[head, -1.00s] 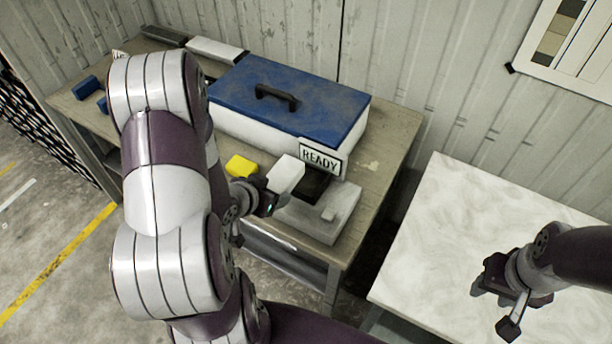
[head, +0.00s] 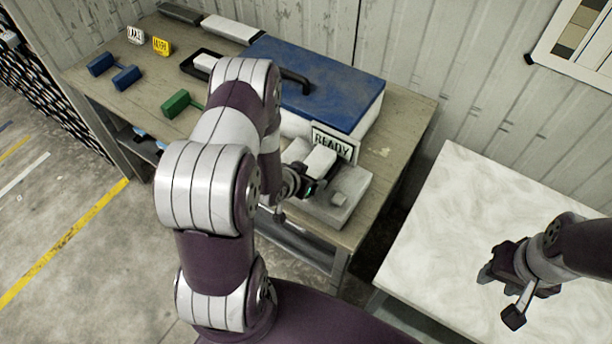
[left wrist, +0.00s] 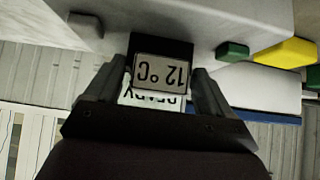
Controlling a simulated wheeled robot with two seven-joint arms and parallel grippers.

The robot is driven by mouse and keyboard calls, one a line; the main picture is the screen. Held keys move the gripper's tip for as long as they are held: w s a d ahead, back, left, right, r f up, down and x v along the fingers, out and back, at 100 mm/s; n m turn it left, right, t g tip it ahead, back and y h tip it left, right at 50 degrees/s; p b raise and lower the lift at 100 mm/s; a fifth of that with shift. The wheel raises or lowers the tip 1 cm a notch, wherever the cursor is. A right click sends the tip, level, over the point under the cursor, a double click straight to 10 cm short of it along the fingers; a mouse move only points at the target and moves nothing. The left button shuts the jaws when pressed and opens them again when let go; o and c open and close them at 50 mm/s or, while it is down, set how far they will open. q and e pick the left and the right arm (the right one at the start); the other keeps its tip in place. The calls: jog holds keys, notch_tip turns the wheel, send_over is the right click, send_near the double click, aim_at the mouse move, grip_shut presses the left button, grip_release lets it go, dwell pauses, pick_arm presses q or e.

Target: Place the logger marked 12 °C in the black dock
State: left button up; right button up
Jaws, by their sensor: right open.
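The white logger (head: 319,160) is in my left gripper (head: 308,178), just in front of the READY sign (head: 333,143). In the left wrist view, the logger's label (left wrist: 160,74) reads 12 °C upside down, between the two fingers of the left gripper (left wrist: 160,80). A black part (left wrist: 150,42), seemingly the black dock, shows right behind the label; whether the logger touches it I cannot tell. The grey dock base (head: 352,207) lies under the logger; its dark slot is hidden in the head view. My right gripper (head: 505,275) is open and empty over the white table.
A blue-lidded case (head: 340,85) stands behind the dock. Blue blocks (head: 126,77) and a green one (head: 177,104) lie on the bench's left, with small signs (head: 161,45) behind. A yellow block (left wrist: 285,52) shows in the left wrist view. The white table (head: 450,220) is largely clear.

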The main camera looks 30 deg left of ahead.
pick_arm(q)
jog(key=shift+o, duration=0.2)
jog(key=shift+r, duration=0.1)
jog(key=shift+r, duration=0.15)
jog(key=d+v, duration=0.1)
jog(key=v, duration=1)
jog(key=s+d+r+g, duration=0.5)
jog(key=d+r+g, duration=0.2)
jog(key=r, duration=0.3)
jog(key=shift+s+d+n+g+y, duration=0.3)
jog(key=shift+s+d+n+y, duration=0.1)
jog(key=shift+d, duration=0.05)
jog(key=shift+s, duration=0.1)
